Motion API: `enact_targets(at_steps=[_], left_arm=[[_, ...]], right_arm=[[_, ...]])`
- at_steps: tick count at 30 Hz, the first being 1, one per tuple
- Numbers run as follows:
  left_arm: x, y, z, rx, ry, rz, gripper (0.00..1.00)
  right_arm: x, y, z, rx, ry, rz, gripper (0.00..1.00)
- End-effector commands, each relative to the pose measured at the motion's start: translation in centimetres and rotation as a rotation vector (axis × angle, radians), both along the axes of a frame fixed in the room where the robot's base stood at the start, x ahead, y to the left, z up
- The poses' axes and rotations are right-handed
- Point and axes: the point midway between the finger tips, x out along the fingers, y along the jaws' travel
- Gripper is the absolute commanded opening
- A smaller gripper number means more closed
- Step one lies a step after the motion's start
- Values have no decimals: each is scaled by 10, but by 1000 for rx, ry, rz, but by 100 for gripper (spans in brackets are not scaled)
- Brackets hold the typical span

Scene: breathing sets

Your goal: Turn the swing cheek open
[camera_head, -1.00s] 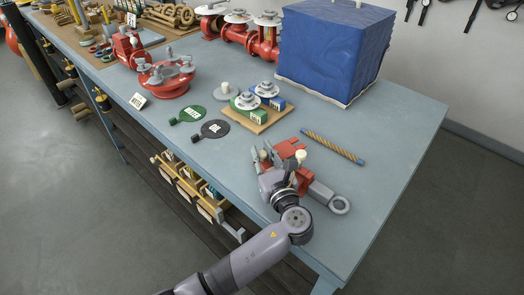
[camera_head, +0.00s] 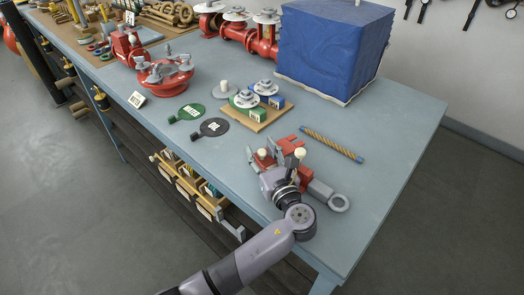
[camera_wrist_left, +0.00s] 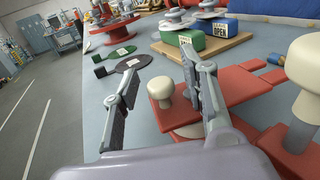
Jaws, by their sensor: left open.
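Which red plate is the swing cheek is hard to tell. My left gripper (camera_head: 257,156) is open over the device. In the left wrist view, the small knob shows between its two fingers, nearer the right finger, without clear contact. My gripper body hides part of the device. My right gripper is out of view.
A short rope (camera_head: 333,147) lies behind the device. A wooden board (camera_head: 262,124) with green and blue blocks, two round tags (camera_head: 214,127), a red flanged part (camera_head: 166,78) and a blue covered box (camera_head: 330,48) stand farther back. The bench at right is clear.

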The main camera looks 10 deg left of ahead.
Motion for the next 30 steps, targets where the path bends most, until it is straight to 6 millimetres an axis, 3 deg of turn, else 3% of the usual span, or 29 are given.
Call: enact_targets(at_steps=[11,24,30], left_arm=[[-9,-6,-1,-1,1,-1,41],[-82,-52,-1,-3,3,-2,41],[-100,-62,0,-1,1,0,41]], right_arm=[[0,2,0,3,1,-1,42],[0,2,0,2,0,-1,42],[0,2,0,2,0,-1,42]])
